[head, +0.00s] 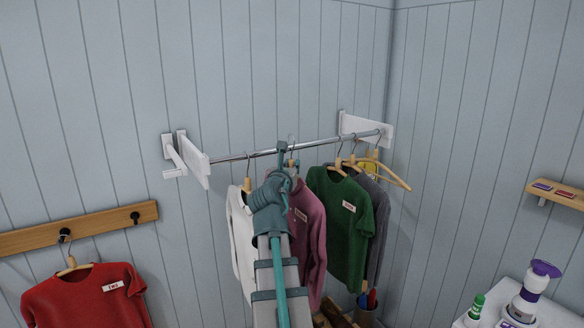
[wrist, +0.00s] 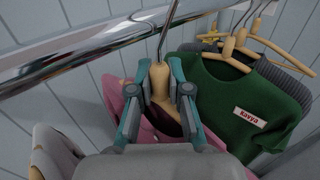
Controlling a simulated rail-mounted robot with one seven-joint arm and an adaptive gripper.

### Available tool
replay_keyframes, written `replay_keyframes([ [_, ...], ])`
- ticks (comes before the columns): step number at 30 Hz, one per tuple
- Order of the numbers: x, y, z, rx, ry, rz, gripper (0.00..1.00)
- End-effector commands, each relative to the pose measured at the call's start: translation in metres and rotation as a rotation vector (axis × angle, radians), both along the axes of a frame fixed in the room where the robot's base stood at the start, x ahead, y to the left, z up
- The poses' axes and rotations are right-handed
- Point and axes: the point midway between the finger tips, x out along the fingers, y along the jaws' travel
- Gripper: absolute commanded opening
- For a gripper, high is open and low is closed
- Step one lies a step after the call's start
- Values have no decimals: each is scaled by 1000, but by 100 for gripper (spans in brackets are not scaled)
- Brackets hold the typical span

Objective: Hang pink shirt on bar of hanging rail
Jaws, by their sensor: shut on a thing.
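The pink shirt (head: 310,220) hangs on a wooden hanger (wrist: 163,115) just under the bar (head: 323,143) of the hanging rail. My gripper (head: 287,165) is shut on the hanger's wooden neck. In the wrist view, the gripper (wrist: 161,88) has a finger on each side of the neck, and the pink shirt (wrist: 122,105) shows below. The metal hook (wrist: 165,38) rises in front of the chrome bar (wrist: 75,50). Its top is cut off there, and whether it rests on the bar cannot be told. My arm covers part of the pink shirt in the head view.
On the bar, a white shirt (head: 241,240) hangs left; a green shirt (head: 338,225), a grey shirt (head: 380,200) and a bare wooden hanger (head: 393,178) hang right. A red shirt (head: 85,300) hangs on a wall hook board (head: 100,227). White brackets (head: 196,160) hold the bar.

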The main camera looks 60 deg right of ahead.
Motion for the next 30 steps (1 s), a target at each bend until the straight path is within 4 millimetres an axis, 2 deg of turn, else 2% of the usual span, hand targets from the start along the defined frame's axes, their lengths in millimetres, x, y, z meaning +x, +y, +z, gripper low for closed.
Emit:
replay_keyframes([
  [8,0,0,-1,-1,0,0,0],
  [30,7,-3,-25,-1,0,0,0],
])
